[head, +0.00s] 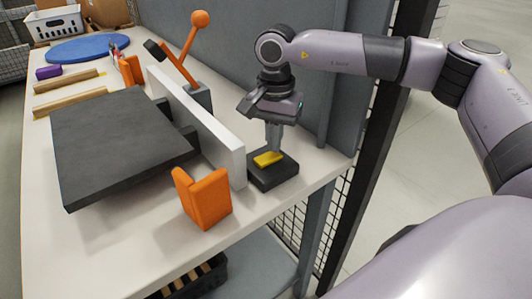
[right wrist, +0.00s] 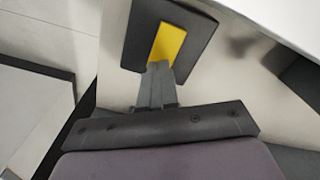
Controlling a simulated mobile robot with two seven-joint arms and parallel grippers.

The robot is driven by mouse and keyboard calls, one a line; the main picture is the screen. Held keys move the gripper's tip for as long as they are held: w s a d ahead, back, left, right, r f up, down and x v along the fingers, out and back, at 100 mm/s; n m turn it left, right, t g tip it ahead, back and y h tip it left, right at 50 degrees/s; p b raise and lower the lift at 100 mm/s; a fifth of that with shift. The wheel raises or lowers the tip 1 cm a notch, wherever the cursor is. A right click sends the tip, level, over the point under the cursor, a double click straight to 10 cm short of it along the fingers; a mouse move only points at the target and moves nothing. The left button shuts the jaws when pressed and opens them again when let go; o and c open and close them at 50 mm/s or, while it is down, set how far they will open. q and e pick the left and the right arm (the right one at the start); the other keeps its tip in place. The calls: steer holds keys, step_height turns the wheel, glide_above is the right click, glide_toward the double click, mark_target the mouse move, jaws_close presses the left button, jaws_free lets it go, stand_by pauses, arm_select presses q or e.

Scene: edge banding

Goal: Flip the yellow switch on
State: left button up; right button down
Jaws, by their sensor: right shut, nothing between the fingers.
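The yellow switch (head: 268,159) sits on top of a small dark box (head: 285,176) near the right edge of the table. It also shows in the right wrist view (right wrist: 169,45), as a yellow rectangle on the dark box (right wrist: 200,38). My right gripper (head: 273,148) is shut and empty and points down at the switch. Its fingertips (right wrist: 157,66) are at one end of the switch in the wrist view. I cannot tell whether they touch it. My left gripper is not in view.
A white upright panel (head: 195,118) stands just left of the switch box. An orange bracket (head: 203,198) is in front of it, and a large dark slab (head: 115,145) lies farther left. An orange-knobbed lever (head: 187,55) stands behind. The table's right edge (head: 328,172) is close.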

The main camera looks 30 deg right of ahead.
steer(key=shift+r+p, duration=1.8)
steer(key=shift+r, duration=0.95)
